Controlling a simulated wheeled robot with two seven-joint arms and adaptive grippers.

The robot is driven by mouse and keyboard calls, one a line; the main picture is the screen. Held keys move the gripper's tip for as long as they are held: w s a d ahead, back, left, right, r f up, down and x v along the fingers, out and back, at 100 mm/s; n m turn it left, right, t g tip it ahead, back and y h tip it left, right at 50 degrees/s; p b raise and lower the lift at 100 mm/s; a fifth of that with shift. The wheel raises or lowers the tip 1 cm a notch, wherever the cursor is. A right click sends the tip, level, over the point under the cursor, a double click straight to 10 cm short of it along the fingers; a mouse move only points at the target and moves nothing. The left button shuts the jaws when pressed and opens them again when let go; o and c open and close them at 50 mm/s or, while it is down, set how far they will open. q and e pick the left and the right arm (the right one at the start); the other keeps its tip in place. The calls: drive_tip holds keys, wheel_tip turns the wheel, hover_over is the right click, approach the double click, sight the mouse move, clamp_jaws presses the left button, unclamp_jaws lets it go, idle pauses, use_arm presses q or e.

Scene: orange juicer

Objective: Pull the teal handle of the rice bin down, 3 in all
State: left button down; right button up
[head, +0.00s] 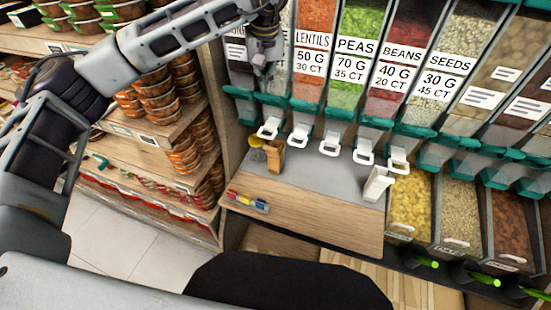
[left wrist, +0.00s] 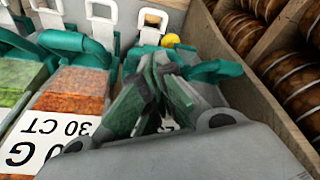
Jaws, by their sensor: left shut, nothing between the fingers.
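My left gripper (head: 262,70) is shut and empty in front of a pale-filled bin (head: 284,80) just left of the lentils bin (head: 315,85). The gripper hides most of this bin's label, so I cannot read whether it is rice. A teal handle (head: 272,100) sits at its lower end, below the fingertips, with a white loop (head: 300,138) further down. In the left wrist view the shut fingers (left wrist: 155,105) cover much of the middle; a teal handle (left wrist: 208,70) shows on their right. I cannot tell whether the fingers touch anything. My right gripper is out of view.
Peas (head: 357,75), beans (head: 400,75) and seeds (head: 447,85) bins continue to the right. Shelves with bowls (head: 160,95) stand at left.

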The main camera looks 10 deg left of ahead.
use_arm(q)
drive_tip(key=s+r+p, duration=0.1)
drive_tip(key=s+r, duration=0.3)
drive_tip(key=r, duration=0.1)
drive_tip(key=shift+a, duration=0.4)
idle(0.3)
drive_tip(key=shift+f, duration=0.1)
idle(0.5)
